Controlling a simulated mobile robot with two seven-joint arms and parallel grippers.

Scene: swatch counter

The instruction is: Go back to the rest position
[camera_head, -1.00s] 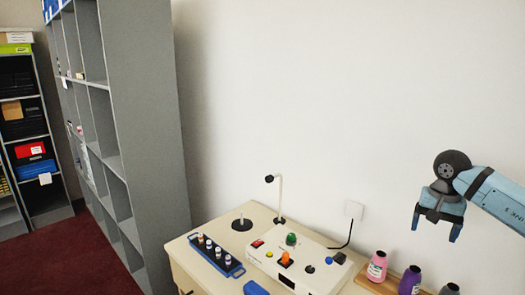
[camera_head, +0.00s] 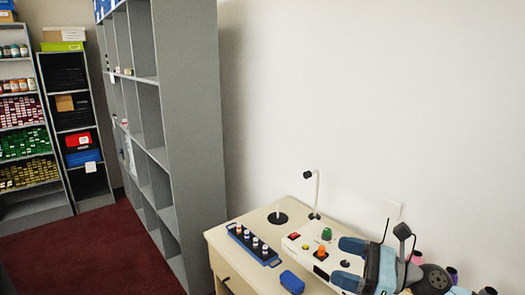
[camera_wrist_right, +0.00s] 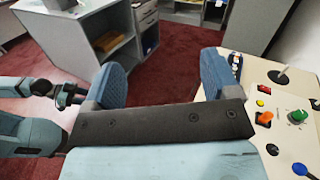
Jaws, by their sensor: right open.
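My right gripper (camera_head: 350,262) is in the lower right of the head view, in front of the white control box (camera_head: 300,246) on the counter and hiding part of it. Its two blue fingers stand apart with nothing between them. In the right wrist view the open fingers (camera_wrist_right: 165,82) point out over the red carpet, with the counter to their right.
Thread spools stand at the right, partly hidden by my arm. A tall grey shelf (camera_head: 192,120) stands left; red carpet (camera_head: 110,255) is open floor.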

